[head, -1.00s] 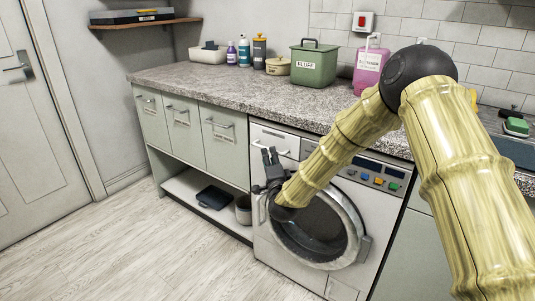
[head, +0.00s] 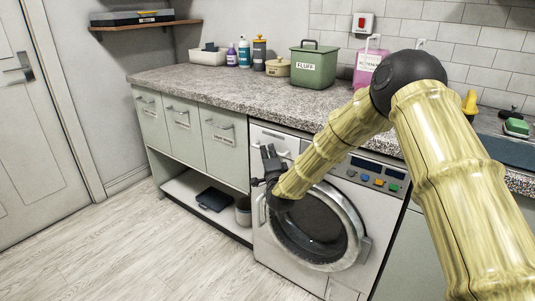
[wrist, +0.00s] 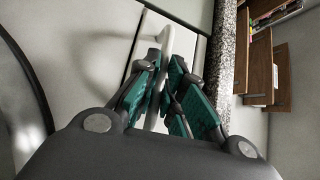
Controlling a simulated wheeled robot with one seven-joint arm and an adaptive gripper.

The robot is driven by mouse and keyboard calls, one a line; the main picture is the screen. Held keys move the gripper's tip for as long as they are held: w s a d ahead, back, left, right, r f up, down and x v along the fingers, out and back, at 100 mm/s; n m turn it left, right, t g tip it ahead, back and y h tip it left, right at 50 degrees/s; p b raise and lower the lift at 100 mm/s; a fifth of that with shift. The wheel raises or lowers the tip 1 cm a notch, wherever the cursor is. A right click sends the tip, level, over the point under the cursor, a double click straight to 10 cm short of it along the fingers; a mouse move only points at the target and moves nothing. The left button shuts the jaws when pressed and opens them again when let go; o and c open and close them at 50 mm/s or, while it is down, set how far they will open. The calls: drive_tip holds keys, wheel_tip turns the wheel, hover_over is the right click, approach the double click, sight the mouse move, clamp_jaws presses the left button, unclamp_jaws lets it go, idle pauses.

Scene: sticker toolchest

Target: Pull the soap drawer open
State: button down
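The soap drawer (head: 289,139) is the white panel at the top left of the washing machine, and it looks shut. Its pale bar handle (head: 284,153) is partly hidden by my gripper (head: 269,150), which is right in front of the drawer. In the wrist view, my gripper (wrist: 168,66) has its green-padded fingers apart. The pale handle bar (wrist: 151,116) shows between them, nearer the left finger. I cannot tell whether either pad touches it.
The washing machine's round door (head: 316,226) is below my gripper. Grey-green cabinet drawers (head: 222,155) are to its left, and the speckled worktop (head: 225,92) is above. The floor (head: 130,245) in front is clear.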

drive_tip(key=s+a+p, duration=0.1)
drive_tip(key=s+a, duration=0.9)
drive_tip(key=s, duration=0.4)
drive_tip(key=shift+s+a, duration=0.15)
drive_tip(key=shift+a, duration=0.05)
drive_tip(key=c, duration=1.5)
unclamp_jaws()
drive_tip(key=v, duration=1.2)
